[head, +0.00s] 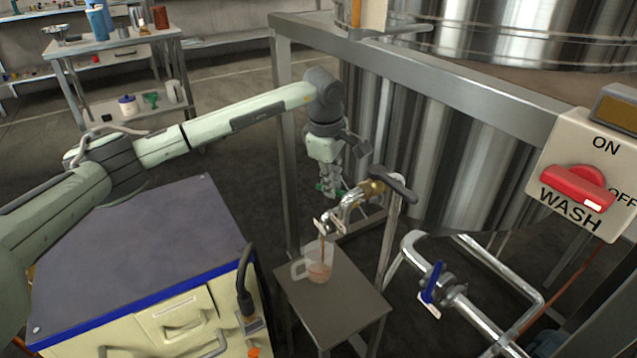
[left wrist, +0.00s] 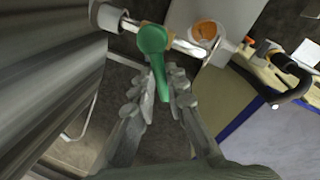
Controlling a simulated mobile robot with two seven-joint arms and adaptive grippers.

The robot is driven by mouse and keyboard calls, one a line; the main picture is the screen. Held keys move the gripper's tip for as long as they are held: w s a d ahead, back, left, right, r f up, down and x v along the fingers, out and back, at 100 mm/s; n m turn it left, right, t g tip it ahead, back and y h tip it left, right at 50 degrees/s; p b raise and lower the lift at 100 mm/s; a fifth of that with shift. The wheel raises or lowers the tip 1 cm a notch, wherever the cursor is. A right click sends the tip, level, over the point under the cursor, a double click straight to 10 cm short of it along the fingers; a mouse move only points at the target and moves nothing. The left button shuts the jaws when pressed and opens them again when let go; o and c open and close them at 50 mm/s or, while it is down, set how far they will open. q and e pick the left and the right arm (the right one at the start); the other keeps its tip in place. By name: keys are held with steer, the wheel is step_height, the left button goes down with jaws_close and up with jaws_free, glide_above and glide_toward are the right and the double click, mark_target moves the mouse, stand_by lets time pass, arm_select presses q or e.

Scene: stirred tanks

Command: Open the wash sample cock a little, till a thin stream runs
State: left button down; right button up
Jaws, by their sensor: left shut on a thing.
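The sample cock (head: 347,203) is a shiny metal tap with a brass part, on pipework in front of the steel tank. Its green lever (left wrist: 153,45) shows clearly in the left wrist view. My left gripper (head: 333,188) is at the cock, and its two fingers (left wrist: 168,92) are shut on the green lever from either side. A thin reddish-brown stream runs from the spout into a clear jug (head: 319,271) below, which has some liquid in its bottom. The jug's orange liquid also shows in the left wrist view (left wrist: 204,31). My right gripper is out of view.
The jug stands on a small metal stand (head: 341,306). A cabinet (head: 130,255) with a dark top is at the left. A red WASH switch (head: 578,187) is at the right, above a pipe valve with a blue handle (head: 432,283). A frame post rises beside my gripper.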

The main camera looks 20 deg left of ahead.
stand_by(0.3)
arm_select(q)
steer(key=c, duration=1.5)
jaws_free()
steer(key=shift+c, duration=0.2)
step_height(320, 180, up, 12)
steer(key=s, duration=0.2)
steer(key=shift+s+a, duration=0.15)
